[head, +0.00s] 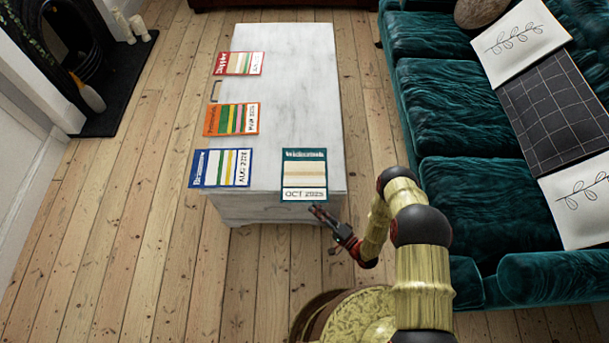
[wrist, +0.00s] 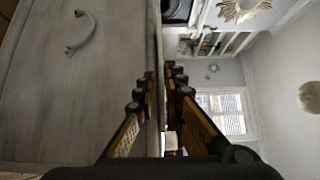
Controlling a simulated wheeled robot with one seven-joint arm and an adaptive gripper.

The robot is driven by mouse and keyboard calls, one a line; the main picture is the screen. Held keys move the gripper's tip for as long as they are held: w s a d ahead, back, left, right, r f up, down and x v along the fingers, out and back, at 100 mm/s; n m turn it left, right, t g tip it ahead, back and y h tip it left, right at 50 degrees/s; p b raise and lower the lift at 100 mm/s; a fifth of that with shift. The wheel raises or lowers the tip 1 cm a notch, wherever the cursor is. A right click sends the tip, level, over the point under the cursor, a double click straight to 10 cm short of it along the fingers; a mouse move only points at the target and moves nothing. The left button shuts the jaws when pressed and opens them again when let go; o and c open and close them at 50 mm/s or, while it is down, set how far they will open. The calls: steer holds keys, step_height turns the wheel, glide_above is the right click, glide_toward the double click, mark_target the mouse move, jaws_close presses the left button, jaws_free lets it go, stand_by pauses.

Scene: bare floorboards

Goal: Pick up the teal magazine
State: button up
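The teal magazine (head: 304,171), marked OCT 2025, lies flat at the near right corner of the white table, and its lower edge reaches slightly past the table's near edge. My gripper (head: 320,211) is just off that edge, by the magazine's lower right corner. In the wrist view the fingers (wrist: 159,82) are apart with a narrow gap, one on either side of the line of the tabletop edge. The magazine cannot be made out there, and I cannot tell whether its edge is between the fingers.
The white table (head: 290,85) also carries a red magazine (head: 238,63), an orange one (head: 231,119) and a blue one (head: 221,168) along its left side. A teal sofa (head: 470,190) stands close on the right. A fireplace (head: 80,50) is at far left. Floor left of the table is clear.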

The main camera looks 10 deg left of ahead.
mark_target(306, 199)
steer(key=b+x, duration=0.1)
steer(key=x, duration=0.2)
steer(key=b+x, duration=0.1)
steer(key=x, duration=0.2)
steer(key=shift+w, duration=0.4)
steer(key=shift+r, duration=0.1)
steer(key=shift+c, duration=0.3)
jaws_close()
